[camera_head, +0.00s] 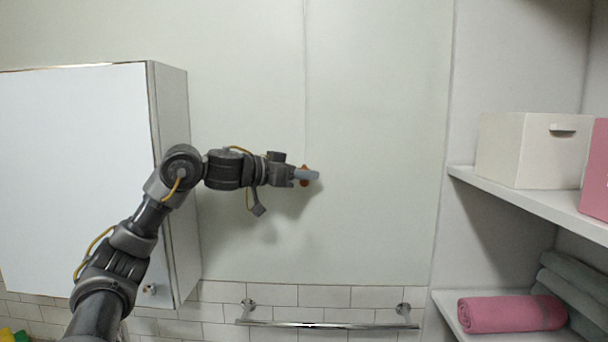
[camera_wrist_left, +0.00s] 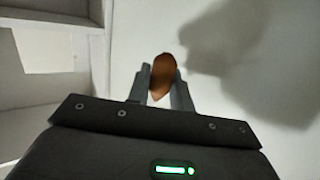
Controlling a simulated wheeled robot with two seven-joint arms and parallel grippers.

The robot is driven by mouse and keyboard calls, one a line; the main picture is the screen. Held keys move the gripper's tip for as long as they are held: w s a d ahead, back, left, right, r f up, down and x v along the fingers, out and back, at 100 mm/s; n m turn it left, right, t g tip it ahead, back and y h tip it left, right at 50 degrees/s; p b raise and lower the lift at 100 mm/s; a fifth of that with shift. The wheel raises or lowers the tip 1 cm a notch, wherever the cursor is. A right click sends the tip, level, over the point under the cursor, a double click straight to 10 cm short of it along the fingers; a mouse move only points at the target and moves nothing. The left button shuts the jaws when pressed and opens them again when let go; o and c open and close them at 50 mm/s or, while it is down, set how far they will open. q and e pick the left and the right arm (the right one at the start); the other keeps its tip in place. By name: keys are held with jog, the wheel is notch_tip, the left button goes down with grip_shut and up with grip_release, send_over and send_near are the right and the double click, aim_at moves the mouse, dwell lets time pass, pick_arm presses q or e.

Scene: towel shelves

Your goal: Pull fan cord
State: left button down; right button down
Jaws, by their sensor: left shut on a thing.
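The fan cord (camera_head: 304,110) is a thin pale line hanging straight down the wall in the head view. An orange-brown knob (camera_head: 304,183) is at its lower end. My left gripper (camera_head: 309,175) reaches in from the left and is shut on the knob, in front of the wall. In the left wrist view the brown knob (camera_wrist_left: 162,78) sits between the two fingertips (camera_wrist_left: 161,84). The fingers hide part of the knob in the head view. The fan itself is out of view. My right gripper is not in view.
A white wall cabinet (camera_head: 75,170) is at the left, behind my arm. A chrome towel bar (camera_head: 325,325) is below. At the right, shelves (camera_head: 530,200) hold a white box (camera_head: 510,150), a pink box (camera_head: 596,170) and rolled towels (camera_head: 510,313). The wall around the gripper is clear.

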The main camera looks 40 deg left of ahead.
pick_arm(q)
jog(key=shift+f+b, duration=0.35)
jog(key=shift+f, duration=0.25)
jog(key=c, duration=1.2)
grip_release()
jog(key=shift+w, duration=0.1)
jog(key=shift+o, duration=0.2)
jog(key=shift+r, duration=0.1)
jog(key=shift+s+a, duration=0.15)
jog(key=shift+s, duration=0.3)
jog(key=b+v, duration=0.4)
jog(key=v, duration=0.6)
jog(key=shift+w, duration=0.1)
